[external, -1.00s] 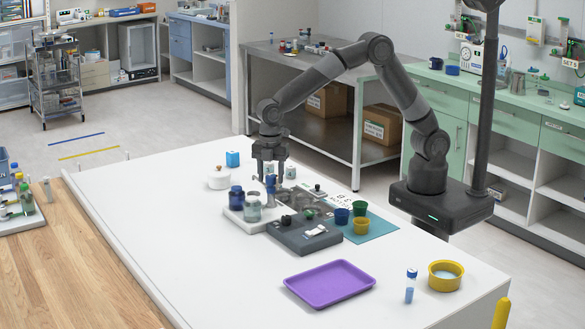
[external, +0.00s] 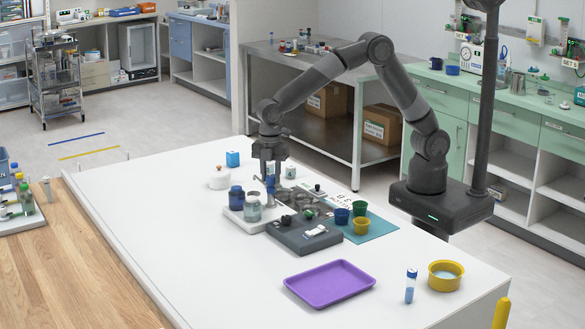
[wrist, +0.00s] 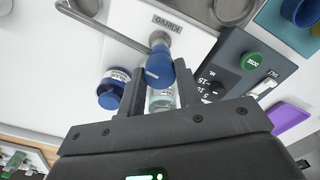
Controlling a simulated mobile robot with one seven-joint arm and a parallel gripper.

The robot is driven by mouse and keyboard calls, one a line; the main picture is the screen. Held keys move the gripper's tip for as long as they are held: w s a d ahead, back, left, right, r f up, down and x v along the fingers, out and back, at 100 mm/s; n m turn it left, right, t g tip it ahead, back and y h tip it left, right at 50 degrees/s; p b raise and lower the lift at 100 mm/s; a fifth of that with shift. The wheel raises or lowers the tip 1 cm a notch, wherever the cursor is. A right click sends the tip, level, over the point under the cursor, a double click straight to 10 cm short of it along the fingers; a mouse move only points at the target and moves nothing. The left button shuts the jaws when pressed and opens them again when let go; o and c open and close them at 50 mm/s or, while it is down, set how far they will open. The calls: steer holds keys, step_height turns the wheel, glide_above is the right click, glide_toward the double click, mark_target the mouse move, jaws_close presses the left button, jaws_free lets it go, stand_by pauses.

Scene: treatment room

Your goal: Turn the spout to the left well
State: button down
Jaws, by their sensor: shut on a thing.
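In the wrist view, my gripper (wrist: 159,85) is shut on the blue handle (wrist: 159,68) of the spout, one dark finger on each side. The spout (wrist: 120,33) is a thin grey metal tube running from its post to the upper left. Its far end is near one round metal well (wrist: 88,5). A second round metal well (wrist: 236,10) is at the top right. Both wells are cut off by the picture edge. In the external view, my gripper (external: 270,182) points down over the unit, and the spout is mostly hidden there.
A dark control box (external: 304,236) is in front of the wells. Several cups, one of them yellow (external: 361,226), stand on a teal mat (external: 385,226). A purple tray (external: 330,283) lies farther forward.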

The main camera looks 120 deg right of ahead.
steer(key=m, duration=1.8)
steer(key=shift+m, duration=0.4)
steer(key=m, duration=0.5)
steer(key=shift+m, duration=0.4)
steer(key=c, duration=1)
jaws_free()
steer(key=shift+c, duration=0.2)
